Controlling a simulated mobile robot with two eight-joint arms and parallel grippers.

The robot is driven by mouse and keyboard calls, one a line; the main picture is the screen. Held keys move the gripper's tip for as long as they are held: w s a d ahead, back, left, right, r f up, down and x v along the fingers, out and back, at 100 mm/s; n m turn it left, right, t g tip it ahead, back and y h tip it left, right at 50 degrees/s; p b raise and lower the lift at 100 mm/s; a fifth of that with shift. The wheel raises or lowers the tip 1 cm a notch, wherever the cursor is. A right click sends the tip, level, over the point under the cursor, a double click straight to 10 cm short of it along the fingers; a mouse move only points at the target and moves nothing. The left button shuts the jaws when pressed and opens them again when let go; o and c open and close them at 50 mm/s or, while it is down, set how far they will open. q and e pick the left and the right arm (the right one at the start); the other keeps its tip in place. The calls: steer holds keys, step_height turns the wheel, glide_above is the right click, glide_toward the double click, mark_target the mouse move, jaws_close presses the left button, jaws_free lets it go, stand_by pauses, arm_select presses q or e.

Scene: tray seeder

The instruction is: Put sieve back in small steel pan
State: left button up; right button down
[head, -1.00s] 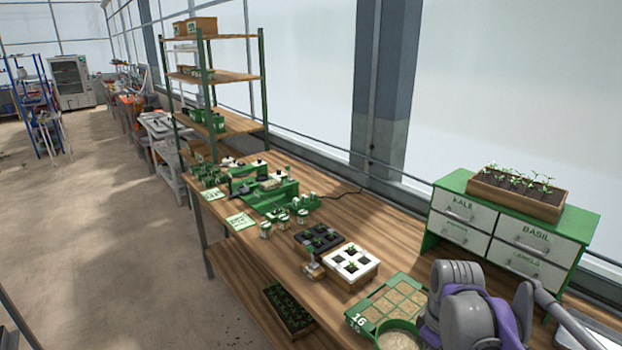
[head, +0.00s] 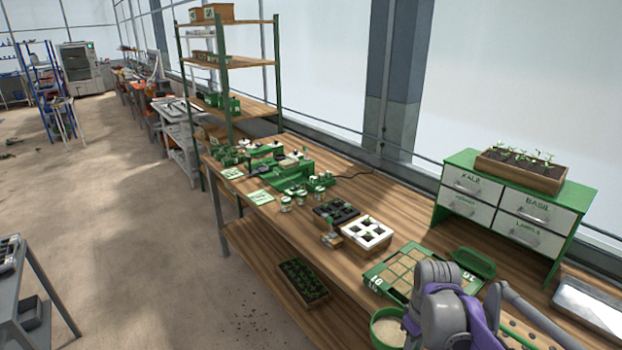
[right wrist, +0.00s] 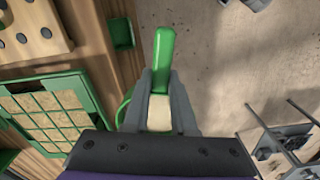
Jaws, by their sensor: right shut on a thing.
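My right gripper (right wrist: 160,100) is shut on a green handle (right wrist: 163,55), which I take to be the sieve's. The handle sticks out past the fingertips in the right wrist view. The rest of the held thing is hidden. Below the fingers shows part of a green rim. In the head view my right arm hides its own gripper. A shallow steel pan (head: 590,305) lies on the bench at the far right; I cannot tell whether it is the small one. My left gripper is not in view.
A green round tub (head: 386,330) with pale grains stands by the front edge, beside the green seed tray (head: 370,281). A drawer cabinet (head: 510,205) stands behind. A holed wooden board (right wrist: 35,25) lies near.

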steer(key=w+a+f+m, duration=0.1)
steer(key=a+f+m, duration=0.1)
steer(key=f, duration=0.4)
steer(key=w+a+f+m, duration=0.2)
steer(key=a+f+m, duration=0.1)
steer(key=f, duration=0.4)
steer(key=shift+f, duration=0.3)
steer(key=shift+d, duration=0.1)
